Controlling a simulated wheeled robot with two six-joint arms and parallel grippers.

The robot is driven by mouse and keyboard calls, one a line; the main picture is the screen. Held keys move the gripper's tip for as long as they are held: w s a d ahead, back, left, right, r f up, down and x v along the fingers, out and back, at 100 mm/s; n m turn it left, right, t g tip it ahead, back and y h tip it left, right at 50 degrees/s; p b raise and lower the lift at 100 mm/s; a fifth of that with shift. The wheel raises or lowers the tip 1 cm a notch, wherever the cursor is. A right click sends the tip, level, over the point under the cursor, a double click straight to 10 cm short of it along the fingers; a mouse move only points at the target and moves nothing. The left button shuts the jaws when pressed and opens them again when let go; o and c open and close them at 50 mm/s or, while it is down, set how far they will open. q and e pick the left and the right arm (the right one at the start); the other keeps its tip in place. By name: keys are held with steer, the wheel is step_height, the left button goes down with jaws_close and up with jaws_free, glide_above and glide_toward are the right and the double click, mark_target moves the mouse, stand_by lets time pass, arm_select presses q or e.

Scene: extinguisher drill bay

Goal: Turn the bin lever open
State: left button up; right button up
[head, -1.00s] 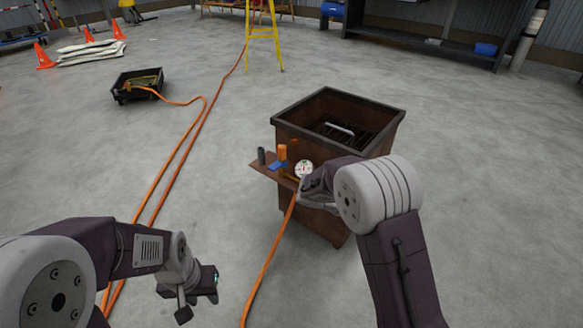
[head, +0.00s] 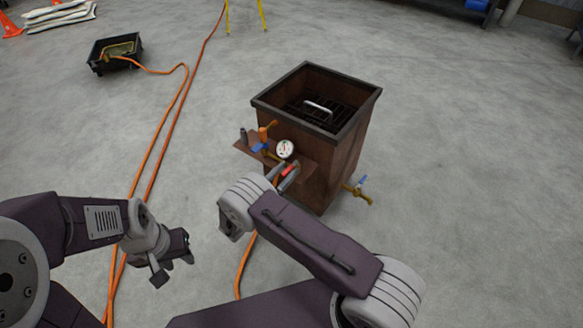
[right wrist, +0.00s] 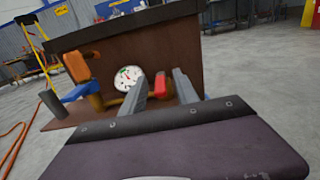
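The rusty brown bin (head: 345,150) has a black rim and an inner grate. On its near left side a small brown shelf (head: 303,172) carries a round white gauge (head: 284,149), an orange-handled valve (head: 265,133) and a blue lever (head: 259,148). A red handle (head: 288,170) shows below the gauge; it also shows in the right wrist view (right wrist: 161,85). My right gripper (right wrist: 158,86) is open, its two grey fingers apart on either side of the red handle; contact cannot be told. My left gripper (head: 174,262) is away from the bin, at lower left.
A brass tap with a blue handle (head: 359,188) sticks out low on the bin's right side. An orange hose (head: 243,265) runs down from the shelf. A black tray (head: 117,63) lies at back left. The floor right of the bin is clear.

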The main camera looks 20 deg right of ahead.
mark_target(293, 165)
steer(key=shift+b+x, duration=0.4)
steer(key=shift+x, duration=1.25)
jaws_close()
